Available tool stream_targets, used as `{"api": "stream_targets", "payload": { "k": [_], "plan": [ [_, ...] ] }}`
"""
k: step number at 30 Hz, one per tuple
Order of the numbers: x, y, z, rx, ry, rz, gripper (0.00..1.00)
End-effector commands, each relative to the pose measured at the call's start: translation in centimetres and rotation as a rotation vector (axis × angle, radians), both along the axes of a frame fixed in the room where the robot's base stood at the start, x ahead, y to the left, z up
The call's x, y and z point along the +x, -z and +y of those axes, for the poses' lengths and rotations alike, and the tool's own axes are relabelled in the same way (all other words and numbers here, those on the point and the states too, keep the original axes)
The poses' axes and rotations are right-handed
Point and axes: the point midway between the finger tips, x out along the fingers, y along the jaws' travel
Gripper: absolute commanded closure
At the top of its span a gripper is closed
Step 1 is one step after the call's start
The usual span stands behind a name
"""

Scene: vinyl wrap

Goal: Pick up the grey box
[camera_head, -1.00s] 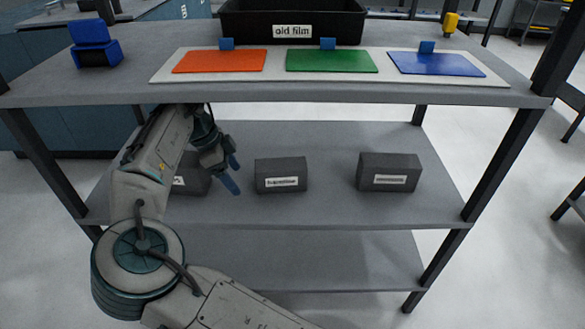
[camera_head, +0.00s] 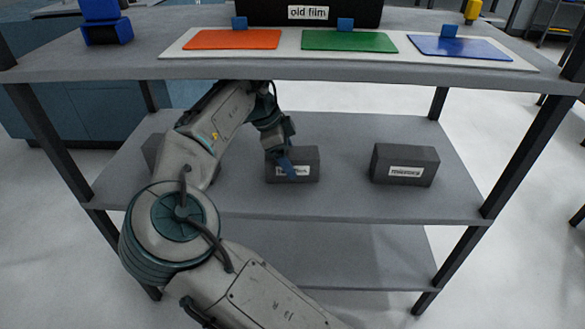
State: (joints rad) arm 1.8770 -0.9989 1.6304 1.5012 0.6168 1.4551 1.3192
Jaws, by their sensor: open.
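Several grey boxes with white labels stand in a row on the middle shelf (camera_head: 340,204). The middle grey box (camera_head: 307,160) is partly covered by my gripper (camera_head: 285,168), whose blue fingers are in front of its label. I cannot tell whether the fingers touch it. The right grey box (camera_head: 405,165) stands clear with its label facing me. The left grey box (camera_head: 152,150) is mostly hidden behind my arm. My gripper is open, pointing down, with no box seen held in it.
The top board (camera_head: 120,68) hangs close over my arm. On it are a white panel (camera_head: 345,62) with orange, green and blue sheets, a black bin (camera_head: 350,14) labelled "old film", and a blue object (camera_head: 105,24). Dark posts frame the shelf. Shelf space between the middle and right boxes is free.

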Motion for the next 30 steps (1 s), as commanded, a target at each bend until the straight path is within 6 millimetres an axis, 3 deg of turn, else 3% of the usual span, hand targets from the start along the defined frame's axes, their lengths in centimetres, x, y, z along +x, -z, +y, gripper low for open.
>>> {"api": "stream_targets", "payload": {
  "k": [2, 5, 30],
  "plan": [
    [0.1, 0.4, -1.6, 0.002, 0.004, -0.001, 0.25],
    [0.1, 1.2, -1.6, 0.0, -0.002, -0.001, 0.25],
    [0.1, 1.6, -1.6, 0.0, -0.002, -0.001, 0.25]
  ]
}}
